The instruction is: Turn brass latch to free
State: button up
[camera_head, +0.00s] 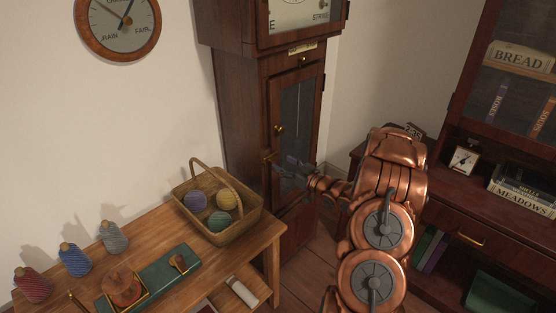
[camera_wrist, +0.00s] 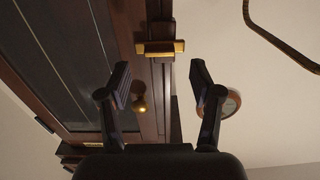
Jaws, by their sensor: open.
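A tall dark wooden clock case (camera_head: 238,110) stands in the middle of the head view, with a narrow glazed door. In the wrist view a brass latch (camera_wrist: 160,48), a short crossbar on a wooden mount, sits at the door's edge. A round brass knob (camera_wrist: 139,105) is near it on the door; the knob also shows in the head view (camera_head: 279,129). My gripper (camera_wrist: 160,80) is open and empty, its two dark fingers spread in front of the door edge, apart from the latch in the picture. In the head view my gripper (camera_head: 287,169) partly covers the lower door.
A wooden table (camera_head: 200,240) at left bears a basket (camera_head: 250,218) of yarn balls, several spools and a green case (camera_head: 150,278). A barometer (camera_head: 118,28) hangs on the wall. A dark shelf unit (camera_head: 500,165) with books stands at right.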

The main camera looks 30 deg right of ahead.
aim_at(275, 158)
jog(key=shift+x, duration=1.85)
jog(key=shift+c, duration=0.4)
jog(key=c, duration=1.1)
jog(key=shift+o, duration=0.2)
